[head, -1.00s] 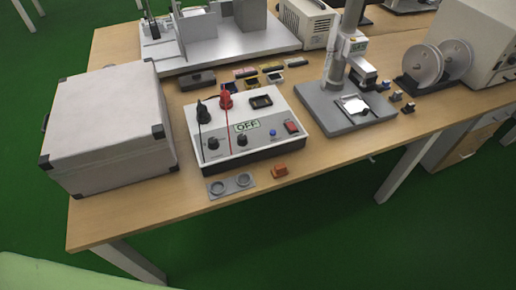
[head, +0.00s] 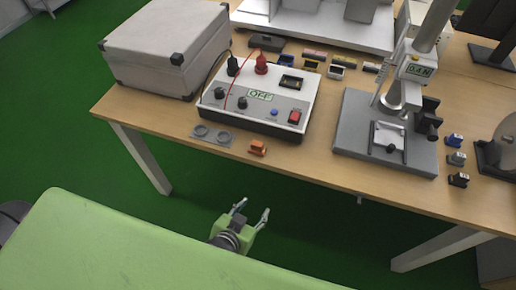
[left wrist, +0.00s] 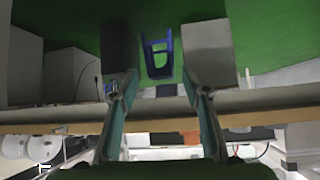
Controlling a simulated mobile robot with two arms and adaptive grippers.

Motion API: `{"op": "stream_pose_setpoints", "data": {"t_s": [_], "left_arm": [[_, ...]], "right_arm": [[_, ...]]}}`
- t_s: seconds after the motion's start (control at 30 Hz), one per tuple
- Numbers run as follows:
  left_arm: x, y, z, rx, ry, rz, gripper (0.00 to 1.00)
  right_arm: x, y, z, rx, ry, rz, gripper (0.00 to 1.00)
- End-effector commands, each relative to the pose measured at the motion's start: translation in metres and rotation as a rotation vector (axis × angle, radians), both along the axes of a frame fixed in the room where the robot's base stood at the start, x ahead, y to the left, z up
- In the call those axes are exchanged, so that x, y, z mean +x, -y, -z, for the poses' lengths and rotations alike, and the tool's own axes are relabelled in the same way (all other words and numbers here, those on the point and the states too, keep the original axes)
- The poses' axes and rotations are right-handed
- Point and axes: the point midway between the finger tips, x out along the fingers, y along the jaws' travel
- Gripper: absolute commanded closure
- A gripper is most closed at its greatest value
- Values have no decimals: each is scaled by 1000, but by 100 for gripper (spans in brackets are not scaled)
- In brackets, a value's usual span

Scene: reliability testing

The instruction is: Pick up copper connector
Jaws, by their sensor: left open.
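The copper connector, a small orange-brown block (head: 257,148), lies on the table near its front edge, in front of the power supply box. My left gripper (head: 253,213) is open and empty, off the table's front edge, below the connector in the head view. Its two spread fingers also show in the left wrist view (left wrist: 160,72), with nothing between them. I cannot make out the connector surely in that view. My right gripper is not in view.
A grey plate with two rings (head: 211,135) lies left of the connector. The power supply box (head: 262,100) with red and black leads stands behind it. A force test stand (head: 350,140) is to the right, a grey case (head: 160,50) to the left. The table edge (head: 300,157) lies between gripper and connector.

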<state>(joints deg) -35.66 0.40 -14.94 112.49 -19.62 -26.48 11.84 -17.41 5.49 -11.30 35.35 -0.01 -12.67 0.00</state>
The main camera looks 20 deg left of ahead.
Motion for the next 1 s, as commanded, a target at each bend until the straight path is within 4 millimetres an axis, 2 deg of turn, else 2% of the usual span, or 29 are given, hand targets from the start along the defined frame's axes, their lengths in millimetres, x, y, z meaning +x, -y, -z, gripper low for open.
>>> {"op": "stream_pose_setpoints", "data": {"t_s": [0.03, 0.1, 0.2, 0.3, 0.4, 0.57, 0.8, 1.0], "left_arm": [[7, -2, -31, -11, 51, -18, 57], [15, -7, -72, -23, 112, -44, 57], [20, -16, -120, -36, 183, -78, 57], [22, -23, -153, -46, 231, -103, 57], [23, -28, -172, -52, 258, -118, 57], [35, -29, -176, -53, 272, -123, 57], [73, -28, -160, -53, 273, -122, 57], [97, -28, -149, -52, 271, -122, 57]], "right_arm": [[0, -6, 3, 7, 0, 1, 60], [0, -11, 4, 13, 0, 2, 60], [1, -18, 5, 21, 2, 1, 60], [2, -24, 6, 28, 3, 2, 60], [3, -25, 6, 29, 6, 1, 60], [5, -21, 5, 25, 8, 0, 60], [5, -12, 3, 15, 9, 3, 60], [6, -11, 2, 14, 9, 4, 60]]}}
